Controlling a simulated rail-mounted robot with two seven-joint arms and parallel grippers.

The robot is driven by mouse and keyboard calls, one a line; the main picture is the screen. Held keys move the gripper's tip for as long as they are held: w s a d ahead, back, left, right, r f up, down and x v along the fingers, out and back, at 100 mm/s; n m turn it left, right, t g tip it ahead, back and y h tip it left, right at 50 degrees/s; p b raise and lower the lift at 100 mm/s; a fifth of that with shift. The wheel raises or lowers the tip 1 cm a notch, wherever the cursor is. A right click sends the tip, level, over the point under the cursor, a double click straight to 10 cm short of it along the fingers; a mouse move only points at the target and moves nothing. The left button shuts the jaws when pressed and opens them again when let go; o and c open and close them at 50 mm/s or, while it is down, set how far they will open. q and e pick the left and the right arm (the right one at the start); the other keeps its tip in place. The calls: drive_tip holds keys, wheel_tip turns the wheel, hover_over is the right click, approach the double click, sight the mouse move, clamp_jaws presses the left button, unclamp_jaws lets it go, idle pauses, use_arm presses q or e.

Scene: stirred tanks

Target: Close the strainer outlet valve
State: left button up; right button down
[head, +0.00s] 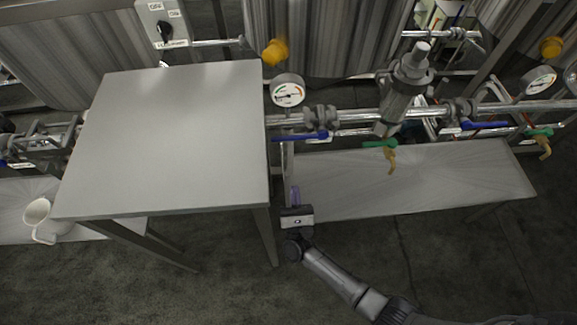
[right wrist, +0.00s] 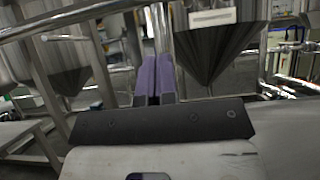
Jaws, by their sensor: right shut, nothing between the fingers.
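The grey strainer (head: 405,88) stands tilted on the horizontal pipe in the head view. A blue lever (head: 300,137) is on the pipe to its left and another blue lever (head: 485,125) to its right. Both lie roughly along the pipe; labels are too small to tell which is the outlet valve. My right gripper (head: 295,192) is below the left blue lever, apart from it, beside the table's right edge. Its purple fingers (right wrist: 155,80) are together and empty in the right wrist view. My left gripper is out of view.
A bare grey table (head: 170,140) stands left of my right gripper. A low shelf (head: 430,180) lies under the pipe. A green-handled valve (head: 380,143) hangs below the strainer. A pressure gauge (head: 287,91) stands above the left blue lever. A white jug (head: 40,218) sits far left.

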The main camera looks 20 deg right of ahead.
sight(296, 137)
drive_tip(key=s+r+b+x, duration=0.1)
drive_tip(key=r+x, duration=0.1)
drive_tip(key=x, duration=1)
drive_tip(key=shift+r+b, duration=0.35)
drive_tip(key=shift+r, duration=0.05)
drive_tip(key=shift+s, duration=0.15)
